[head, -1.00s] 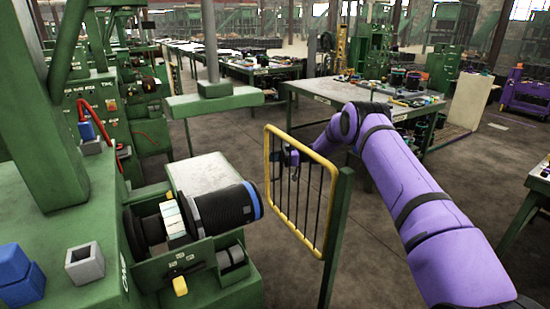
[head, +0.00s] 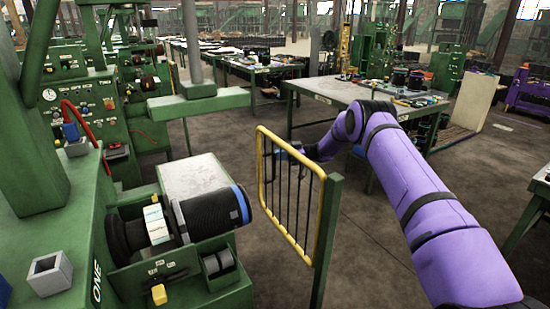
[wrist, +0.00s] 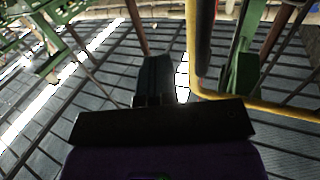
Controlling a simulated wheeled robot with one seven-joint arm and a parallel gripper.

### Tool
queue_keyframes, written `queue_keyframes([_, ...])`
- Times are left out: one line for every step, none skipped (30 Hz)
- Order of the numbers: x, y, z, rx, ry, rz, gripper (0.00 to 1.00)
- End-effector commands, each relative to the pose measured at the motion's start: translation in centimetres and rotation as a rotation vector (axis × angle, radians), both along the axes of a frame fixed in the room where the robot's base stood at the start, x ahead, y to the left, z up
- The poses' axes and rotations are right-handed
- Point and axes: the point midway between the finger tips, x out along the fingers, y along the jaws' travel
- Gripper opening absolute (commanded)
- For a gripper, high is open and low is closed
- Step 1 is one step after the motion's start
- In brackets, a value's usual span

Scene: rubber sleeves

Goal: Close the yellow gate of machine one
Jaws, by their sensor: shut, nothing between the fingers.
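The yellow gate (head: 261,172) is a yellow frame with dark upright bars, joined on its right side to a green post (head: 327,235). It stands to the right of the black roll (head: 212,212) of machine one (head: 75,245), with a narrow gap in the picture between its left side and the roll. My gripper (head: 283,152) is on the far side of the gate, partly hidden behind its bars. In the wrist view, my gripper (wrist: 155,75) is shut and empty. The yellow frame (wrist: 194,50) shows close on its right; I cannot tell whether they touch.
A grey box (head: 49,273) and a yellow handle (head: 159,294) are on the machine. A table (head: 320,92) with parts stands behind my arm. A green beam on a column (head: 198,103) stands beyond the roll. The floor between the gate and the table is clear.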

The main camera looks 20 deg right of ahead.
Motion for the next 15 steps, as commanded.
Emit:
queue_keyframes([0.2,-0.8,-0.1,-0.002,0.0,-0.004,0.0])
queue_keyframes([0.3,-1.2,-0.1,-0.002,0.0,-0.004,0.0])
queue_keyframes([0.4,-1.6,-0.2,-0.001,0.001,-0.004,0.0])
queue_keyframes([0.6,-2.1,-0.1,-0.001,0.0,-0.004,0.0])
queue_keyframes([0.7,-2.5,-0.1,-0.001,-0.001,-0.003,0.0])
queue_keyframes([0.8,-3.1,-0.1,-0.001,0.0,-0.004,0.0])
queue_keyframes([1.0,-3.6,-0.1,-0.001,-0.001,-0.005,0.0])
queue_keyframes([1.1,-4.2,-0.1,-0.001,-0.001,-0.005,0.0])
queue_keyframes([1.3,-4.8,-0.1,-0.001,-0.001,-0.005,0.0])
queue_keyframes([1.4,-5.2,-0.1,-0.001,0.0,-0.004,0.0])
queue_keyframes([1.5,-5.6,-0.1,-0.002,0.0,-0.004,0.0])
queue_keyframes([1.7,-6.0,-0.1,-0.002,-0.001,-0.004,0.0])
queue_keyframes([1.7,-6.3,-0.1,-0.001,-0.001,-0.004,0.0])
queue_keyframes([1.8,-6.6,-0.1,-0.001,-0.001,-0.004,0.0])
queue_keyframes([1.9,-6.9,-0.1,-0.001,0.0,-0.004,0.0])
